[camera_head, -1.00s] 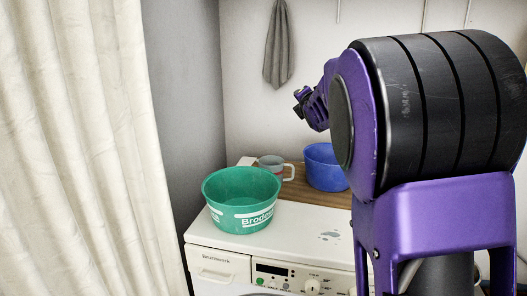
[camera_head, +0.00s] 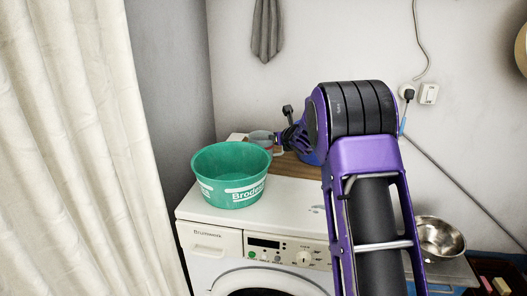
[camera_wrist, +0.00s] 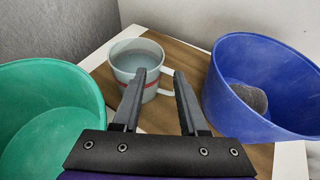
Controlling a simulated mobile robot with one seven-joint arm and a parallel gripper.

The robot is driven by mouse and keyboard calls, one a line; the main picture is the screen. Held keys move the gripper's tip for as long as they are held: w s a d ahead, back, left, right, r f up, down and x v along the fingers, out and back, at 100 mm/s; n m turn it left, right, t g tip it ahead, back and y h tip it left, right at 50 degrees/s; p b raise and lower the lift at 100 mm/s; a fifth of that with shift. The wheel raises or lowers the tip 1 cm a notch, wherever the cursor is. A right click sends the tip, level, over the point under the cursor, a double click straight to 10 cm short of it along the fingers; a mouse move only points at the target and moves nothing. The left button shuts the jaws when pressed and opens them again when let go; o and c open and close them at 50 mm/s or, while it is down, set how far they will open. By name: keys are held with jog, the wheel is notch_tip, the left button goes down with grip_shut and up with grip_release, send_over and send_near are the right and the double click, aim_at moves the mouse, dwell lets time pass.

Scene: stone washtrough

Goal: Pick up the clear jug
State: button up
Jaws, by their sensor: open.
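The clear jug (camera_wrist: 137,58) stands upright on a wooden board, with its handle toward the right in the wrist view. It looks greyish and see-through, with a red band round it. In the head view the jug (camera_head: 262,138) shows behind the green tub, partly hidden. My gripper (camera_wrist: 160,75) is open and empty in the wrist view. Its fingers point at the jug, and the left finger overlaps the jug's lower right side in the picture. I cannot tell whether they touch. In the head view my gripper (camera_head: 284,130) is just right of the jug.
A green tub (camera_head: 232,178) stands left and in front of the jug on the white washing machine (camera_head: 270,221). A blue tub (camera_wrist: 248,80), with a grey thing inside, stands to the right. The wooden board (camera_wrist: 190,65) shows bare between them. Walls stand close behind.

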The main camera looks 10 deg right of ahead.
aim_at(267, 148)
jog(key=shift+p+x, duration=0.8)
jog(key=shift+x, duration=2.75)
jog(key=shift+d+r, duration=0.1)
jog(key=shift+r, duration=0.05)
grip_shut()
jog(key=shift+s+f, duration=0.1)
jog(key=shift+f, duration=0.2)
jog(key=shift+r, duration=0.1)
